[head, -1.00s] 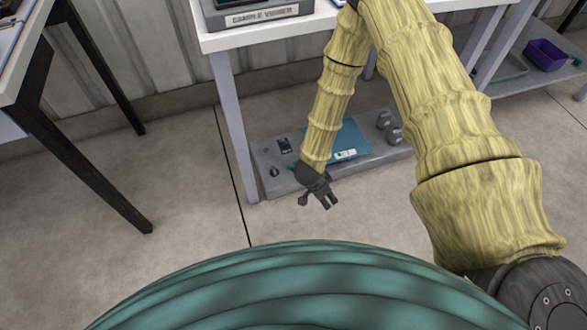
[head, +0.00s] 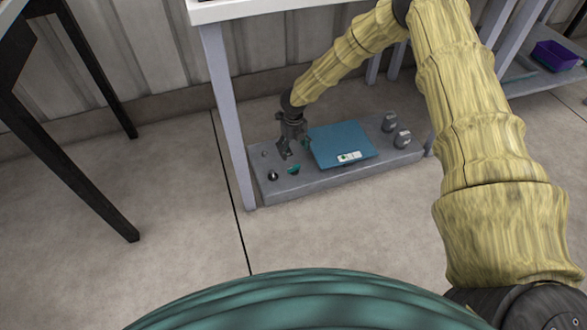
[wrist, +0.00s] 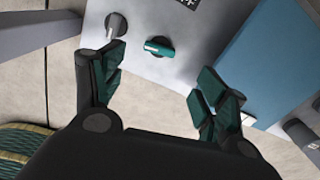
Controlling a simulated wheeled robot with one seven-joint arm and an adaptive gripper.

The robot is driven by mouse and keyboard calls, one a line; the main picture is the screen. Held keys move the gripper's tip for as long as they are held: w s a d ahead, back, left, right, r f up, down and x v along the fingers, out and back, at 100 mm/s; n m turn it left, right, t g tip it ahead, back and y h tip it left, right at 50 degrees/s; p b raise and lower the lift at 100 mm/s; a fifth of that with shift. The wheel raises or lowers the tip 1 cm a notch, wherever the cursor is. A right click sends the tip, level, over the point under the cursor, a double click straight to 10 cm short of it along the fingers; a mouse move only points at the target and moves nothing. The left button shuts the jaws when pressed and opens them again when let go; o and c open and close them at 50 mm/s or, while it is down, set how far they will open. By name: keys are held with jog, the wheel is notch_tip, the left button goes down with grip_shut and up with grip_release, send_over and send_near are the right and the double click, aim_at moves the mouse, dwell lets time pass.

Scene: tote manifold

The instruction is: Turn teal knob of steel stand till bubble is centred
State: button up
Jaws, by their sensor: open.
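The teal knob (head: 293,170) sits on the left part of a low grey steel stand (head: 320,183). In the wrist view the teal knob (wrist: 159,46) carries a white stripe and lies just beyond the gap between my fingers. My gripper (head: 288,152) is open and empty above the left part of the stand, pointing down, apart from the knob. In the wrist view the open gripper (wrist: 160,68) shows teal-padded fingers. A small white piece with a greenish patch (head: 349,156) sits at the blue plate's front edge; I cannot make out a bubble.
A dark knob (head: 272,175) stands left of the teal one. The blue plate (head: 340,140) lies to the right, with two grey round fittings (head: 402,139) beyond it. A table leg (head: 229,115) rises at the stand's left end. Floor in front is clear.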

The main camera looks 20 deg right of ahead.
aim_at(294, 167)
notch_tip(294, 167, down, 11)
jog(key=b, duration=0.4)
jog(key=shift+r+b, duration=0.15)
jog(key=shift+b, duration=0.2)
jog(key=shift+c, duration=0.2)
jog(key=c, duration=1)
